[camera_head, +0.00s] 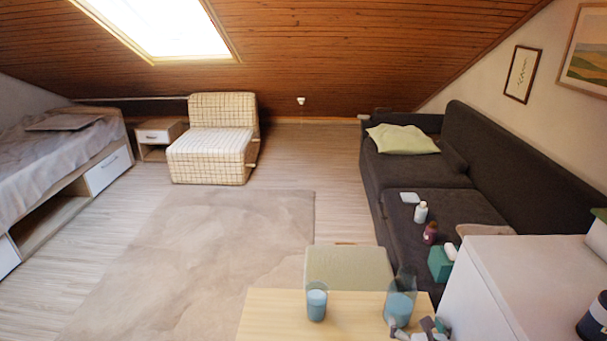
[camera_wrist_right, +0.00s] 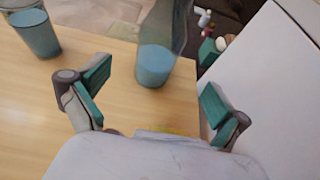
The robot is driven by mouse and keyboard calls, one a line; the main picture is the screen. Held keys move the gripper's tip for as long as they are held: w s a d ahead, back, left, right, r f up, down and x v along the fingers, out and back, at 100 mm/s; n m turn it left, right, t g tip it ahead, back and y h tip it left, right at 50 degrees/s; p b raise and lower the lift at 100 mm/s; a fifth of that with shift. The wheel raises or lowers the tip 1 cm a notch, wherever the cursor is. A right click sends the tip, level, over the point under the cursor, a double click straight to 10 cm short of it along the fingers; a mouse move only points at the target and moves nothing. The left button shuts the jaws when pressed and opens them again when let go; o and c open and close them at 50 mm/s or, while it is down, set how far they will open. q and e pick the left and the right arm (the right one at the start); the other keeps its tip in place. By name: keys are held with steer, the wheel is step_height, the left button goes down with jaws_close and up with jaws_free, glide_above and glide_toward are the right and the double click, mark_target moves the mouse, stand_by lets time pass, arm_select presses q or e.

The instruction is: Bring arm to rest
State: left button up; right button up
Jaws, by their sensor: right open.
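My right gripper (camera_head: 421,330) is low in the head view, over the near right part of the wooden table (camera_head: 270,318). In the right wrist view its teal-padded fingers (camera_wrist_right: 155,92) are spread apart with nothing between them. A clear carafe with blue liquid (camera_head: 400,306) stands just beyond the fingers; it also shows in the wrist view (camera_wrist_right: 155,66). A glass of blue liquid (camera_head: 316,304) stands to its left, also at the wrist view's upper left (camera_wrist_right: 38,38). My left gripper is not in view.
A white cabinet (camera_head: 515,285) stands close at the right of the table. A green stool (camera_head: 348,268) is behind the table. A dark sofa (camera_head: 520,165) with bottles and a green box (camera_head: 440,264) is beyond. The rug (camera_head: 205,245) is clear.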

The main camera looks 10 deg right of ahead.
steer(key=s+a+f+m+g, duration=0.1)
steer(key=s+a+m, duration=0.1)
steer(key=m, duration=0.3)
steer(key=s+a+f+m+g, duration=0.1)
steer(key=s+a+m+g, duration=0.1)
steer(key=s+m, duration=0.3)
steer(key=s+a+f+m+g, duration=0.1)
steer(key=s+a+m, duration=0.2)
steer(key=m, duration=0.3)
steer(key=shift+s+f+g+y, duration=0.3)
steer(key=shift+s+g, duration=0.1)
steer(key=shift+s, duration=0.2)
steer(key=s+a+r+m+g+y, duration=0.1)
steer(key=s+a+m+g, duration=0.1)
steer(key=s+a+m, duration=0.35)
steer(key=s+a+m+g+y, duration=0.2)
steer(key=s+m+g, duration=0.1)
steer(key=s+m, duration=0.55)
step_height(320, 180, down, 26)
steer(key=f+g+p, duration=0.1)
steer(key=p, duration=0.1)
steer(key=s+d+f+g, duration=0.1)
steer(key=s+d+f, duration=0.2)
steer(key=s+f, duration=0.9)
steer(key=s+p, duration=0.1)
steer(key=s, duration=0.3)
steer(key=shift+s+f+m, duration=0.3)
